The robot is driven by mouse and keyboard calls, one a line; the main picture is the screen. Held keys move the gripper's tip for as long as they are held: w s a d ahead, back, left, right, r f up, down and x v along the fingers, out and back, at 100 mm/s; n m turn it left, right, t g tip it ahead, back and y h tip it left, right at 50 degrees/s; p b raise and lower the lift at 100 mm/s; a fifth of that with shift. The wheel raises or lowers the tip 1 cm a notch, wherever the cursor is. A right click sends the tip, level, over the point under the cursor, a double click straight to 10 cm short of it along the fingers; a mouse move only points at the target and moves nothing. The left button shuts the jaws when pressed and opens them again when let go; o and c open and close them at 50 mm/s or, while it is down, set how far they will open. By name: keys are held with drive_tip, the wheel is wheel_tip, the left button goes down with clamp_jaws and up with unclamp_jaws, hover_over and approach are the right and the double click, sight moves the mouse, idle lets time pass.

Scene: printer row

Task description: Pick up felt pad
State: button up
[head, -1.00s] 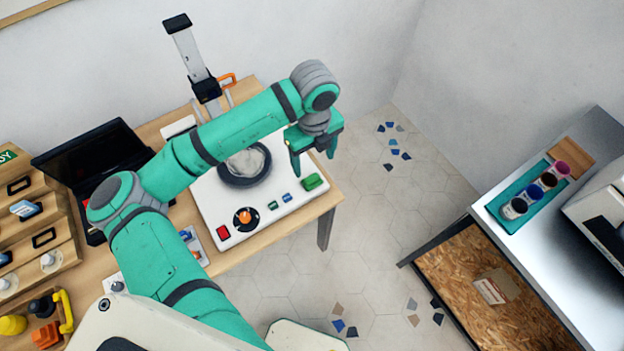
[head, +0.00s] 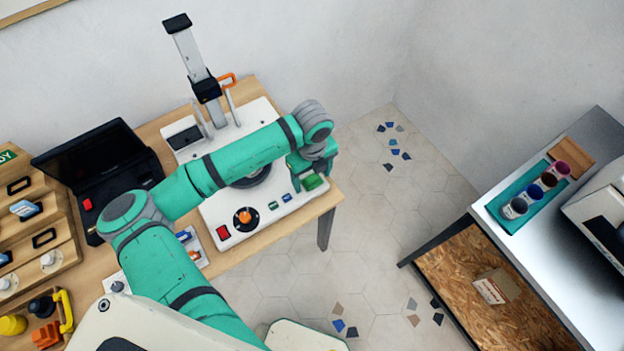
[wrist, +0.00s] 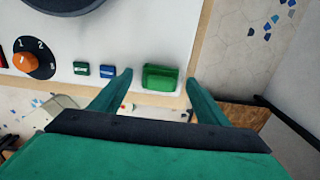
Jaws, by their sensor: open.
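A small green block (head: 314,182), which looks like the felt pad, lies on the front right corner of the white machine top (head: 215,212). It also shows in the wrist view (wrist: 161,78) as a green rectangle with a lighter rim. My gripper (head: 308,178) is over this corner, pointing down. In the wrist view its two fingers (wrist: 159,78) are spread apart, one on each side of the pad, with nothing held. The frames do not clearly show how high the fingertips are above the pad.
An orange dial (wrist: 25,62) and small green and blue buttons (wrist: 106,72) are left of the pad. A round dark ring (head: 250,178) lies behind, partly under my arm. The table edge (wrist: 205,40) is close on the right, with open floor beyond.

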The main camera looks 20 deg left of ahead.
sight(312, 178)
drive_tip(key=shift+f, duration=0.1)
drive_tip(key=c, duration=1.2)
drive_tip(key=shift+r, duration=0.6)
wheel_tip(312, 178, up, 2)
drive_tip(key=shift+s+r, duration=0.15)
drive_tip(key=shift+r, duration=0.05)
drive_tip(key=s+d+r, duration=0.1)
drive_tip(key=s+r, duration=0.2)
drive_tip(key=s, duration=0.1)
drive_tip(key=s+d+r, duration=0.1)
drive_tip(key=s+r, duration=0.2)
drive_tip(key=s, duration=0.1)
drive_tip(key=s+d+r, duration=0.2)
drive_tip(key=s+r, duration=0.1)
drive_tip(key=s, duration=0.2)
drive_tip(key=shift+s+r, duration=0.1)
drive_tip(key=shift+r, duration=0.1)
